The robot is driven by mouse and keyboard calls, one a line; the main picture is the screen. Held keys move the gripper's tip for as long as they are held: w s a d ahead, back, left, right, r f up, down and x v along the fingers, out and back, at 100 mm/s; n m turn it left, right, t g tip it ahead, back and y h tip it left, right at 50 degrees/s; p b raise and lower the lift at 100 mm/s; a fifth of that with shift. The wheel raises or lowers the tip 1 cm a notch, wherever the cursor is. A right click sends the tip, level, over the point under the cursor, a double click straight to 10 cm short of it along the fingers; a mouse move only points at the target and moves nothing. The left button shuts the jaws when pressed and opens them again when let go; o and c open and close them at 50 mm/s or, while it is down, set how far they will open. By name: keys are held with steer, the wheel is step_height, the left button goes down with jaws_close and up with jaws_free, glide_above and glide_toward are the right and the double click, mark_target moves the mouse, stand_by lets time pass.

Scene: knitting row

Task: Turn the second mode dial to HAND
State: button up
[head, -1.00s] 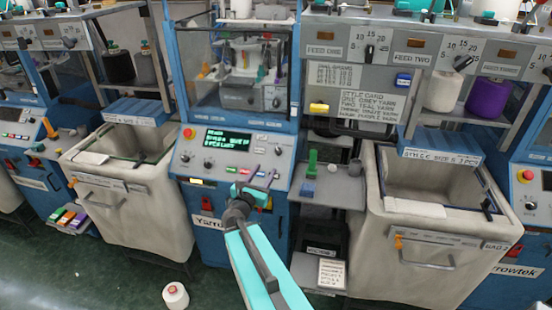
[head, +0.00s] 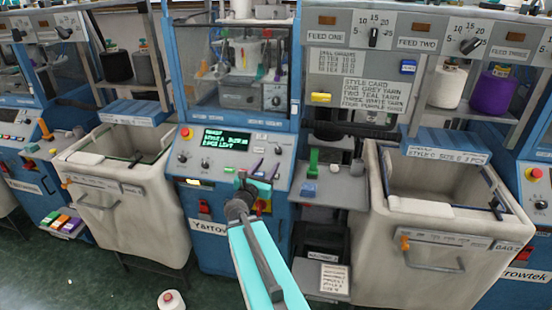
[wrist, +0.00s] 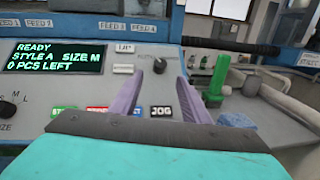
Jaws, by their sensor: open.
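My gripper (head: 254,180) is in front of the control panel (head: 219,165) of the blue centre machine. In the wrist view its two purple fingers (wrist: 160,76) stand apart with nothing between them. A black knob (wrist: 160,60) on the panel shows between and beyond the fingertips, apparently apart from them. Its label and pointer are not readable, so I cannot tell whether it is the mode dial or where it points. Another knob (wrist: 8,108), marked SIZE with S, M and L, is at the left. No HAND label is legible.
The green-lit display (wrist: 54,57) reads READY, STYLE A, SIZE M, 0 PCS LEFT. A JOG button (wrist: 161,112) and coloured buttons line the panel's lower edge. A shelf with a green object (wrist: 215,82) is right. Bins (head: 459,250) flank the machine; a white cone (head: 171,301) stands on the floor.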

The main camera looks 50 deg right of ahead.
mark_target(277, 151)
steer(key=shift+p+x, duration=1)
steer(key=shift+x, duration=3.55)
steer(key=shift+c, duration=0.4)
